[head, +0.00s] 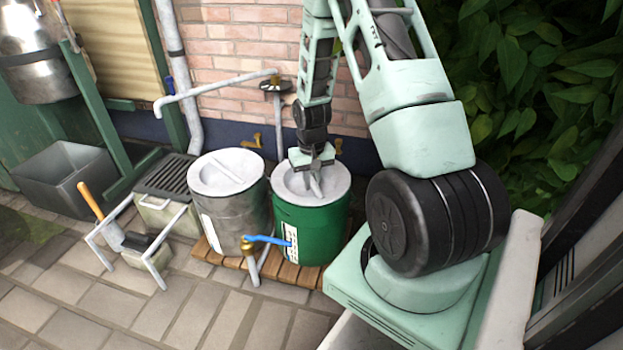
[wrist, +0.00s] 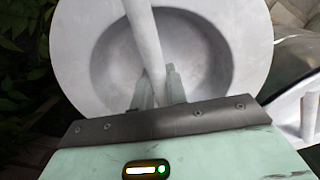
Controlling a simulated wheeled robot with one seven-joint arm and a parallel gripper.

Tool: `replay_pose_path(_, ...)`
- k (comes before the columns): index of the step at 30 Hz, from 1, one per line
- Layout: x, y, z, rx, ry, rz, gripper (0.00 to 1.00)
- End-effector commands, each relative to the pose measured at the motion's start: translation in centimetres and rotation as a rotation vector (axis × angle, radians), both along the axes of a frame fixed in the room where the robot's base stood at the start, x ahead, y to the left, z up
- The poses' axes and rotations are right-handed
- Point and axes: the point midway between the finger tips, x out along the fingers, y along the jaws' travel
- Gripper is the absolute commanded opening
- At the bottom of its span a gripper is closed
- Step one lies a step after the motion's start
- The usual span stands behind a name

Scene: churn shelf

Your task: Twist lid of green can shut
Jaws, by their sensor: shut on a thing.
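The green can (head: 309,232) stands upright on a wooden slatted board, with a white label and a blue-handled tap in front of its lower left side. Its grey lid (head: 338,184) is on top, round with a recessed middle; the lid also fills much of the wrist view (wrist: 248,40). A raised bar (wrist: 145,40) crosses the lid's recess. My gripper (head: 315,186) reaches down from above onto the lid. In the wrist view my gripper (wrist: 161,88) is shut on the bar, one finger on each side. The lid's seating on the rim is partly hidden by my gripper.
A grey can (head: 232,215) with a similar lid stands close on the left. The wooden board (head: 290,273) lies under both cans. A bent pipe (head: 215,88) runs along the brick wall behind. A drain box (head: 165,180) and grey trough (head: 68,172) are further left.

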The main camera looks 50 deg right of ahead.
Motion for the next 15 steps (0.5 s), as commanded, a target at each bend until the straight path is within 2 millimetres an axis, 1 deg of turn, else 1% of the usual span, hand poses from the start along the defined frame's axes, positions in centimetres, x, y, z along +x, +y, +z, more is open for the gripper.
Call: replay_pose_path(15, 0.05, -0.08, 0.26, -0.001, -0.001, 0.138, 0.0)
